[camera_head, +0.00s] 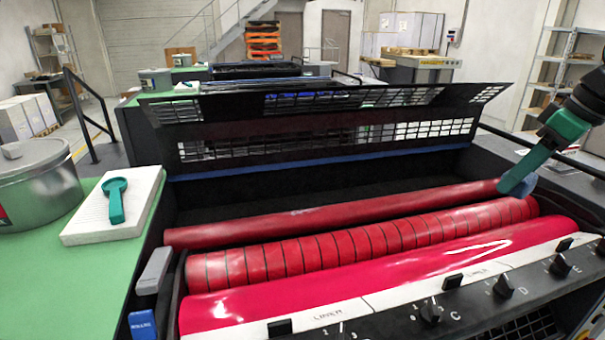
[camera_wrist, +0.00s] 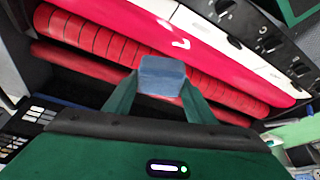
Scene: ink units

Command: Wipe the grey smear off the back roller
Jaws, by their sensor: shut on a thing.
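The back roller (camera_head: 400,206) is plain red and lies behind a red roller with dark bands. A faint pale grey smear (camera_head: 308,211) shows near the middle of its upper side. My gripper (camera_head: 522,180) is at the roller's right end, well to the right of the smear. It is shut on a folded blue-grey cloth (camera_wrist: 162,75), which sticks out past the fingertips. In the head view the cloth (camera_head: 527,187) overlaps the roller's end; I cannot tell whether they touch. In the wrist view the cloth and fingers hide part of the rollers.
The banded roller (camera_head: 370,240) and a glossy magenta roller (camera_head: 400,262) lie in front. A raised slotted guard (camera_head: 325,135) stands behind. A control strip with knobs (camera_head: 430,313) edges the front. A green-topped surface at left holds a tin (camera_head: 40,190) and a magnifier (camera_head: 116,200) on paper.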

